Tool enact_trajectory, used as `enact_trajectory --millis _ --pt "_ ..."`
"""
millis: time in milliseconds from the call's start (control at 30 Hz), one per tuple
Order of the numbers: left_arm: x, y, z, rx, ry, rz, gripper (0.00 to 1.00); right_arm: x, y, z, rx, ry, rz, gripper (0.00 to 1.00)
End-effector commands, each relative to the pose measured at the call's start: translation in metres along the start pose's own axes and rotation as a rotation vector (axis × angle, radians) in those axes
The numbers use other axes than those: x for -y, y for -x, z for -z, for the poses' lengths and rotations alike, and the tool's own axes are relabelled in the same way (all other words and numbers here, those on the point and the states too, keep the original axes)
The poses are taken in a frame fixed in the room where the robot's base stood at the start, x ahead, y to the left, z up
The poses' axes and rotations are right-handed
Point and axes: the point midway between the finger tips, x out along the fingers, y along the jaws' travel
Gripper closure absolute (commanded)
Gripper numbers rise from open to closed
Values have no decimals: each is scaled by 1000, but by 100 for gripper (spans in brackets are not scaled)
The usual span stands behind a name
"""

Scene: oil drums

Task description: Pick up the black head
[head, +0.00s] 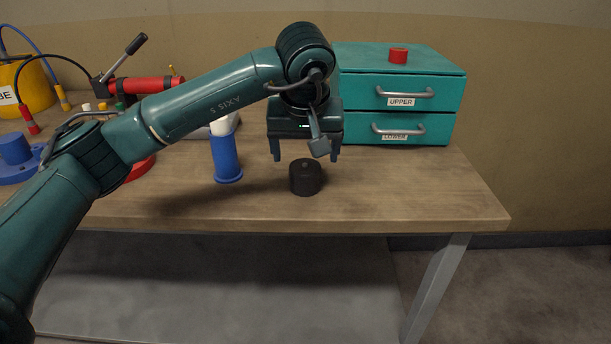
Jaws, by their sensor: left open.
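The black head (305,179) is a short dark cylinder standing on the wooden table (420,200), near its front edge. My left gripper (306,156) is above and just behind it in the picture, pointing down. Its two fingers are spread wide with nothing between them. A small grey part of the gripper hangs in front of the right finger. The black head appears free of the fingers; the exact height gap is hard to tell. My right gripper is not in view.
A teal two-drawer cabinet (455,105) with a red piece (398,55) on top stands behind right. A blue cylinder (227,158) stands left of the gripper. A red pump (145,86), a yellow drum (28,85) and a blue part (15,150) crowd the left. The table's right front is clear.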

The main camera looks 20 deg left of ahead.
Motion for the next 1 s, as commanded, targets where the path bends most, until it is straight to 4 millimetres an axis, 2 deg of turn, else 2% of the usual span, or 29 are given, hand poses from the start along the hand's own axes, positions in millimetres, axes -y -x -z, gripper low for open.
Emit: enact_trajectory --millis 233,500,800,1000 --pt "0 -20 -1 2 1 0 20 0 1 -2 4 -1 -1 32" --pt "2 -57 -3 3 1 -1 20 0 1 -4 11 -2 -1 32" --pt "1 -62 -2 0 0 -3 20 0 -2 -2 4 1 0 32" --pt "1 -62 -2 0 0 -3 36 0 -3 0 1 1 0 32"
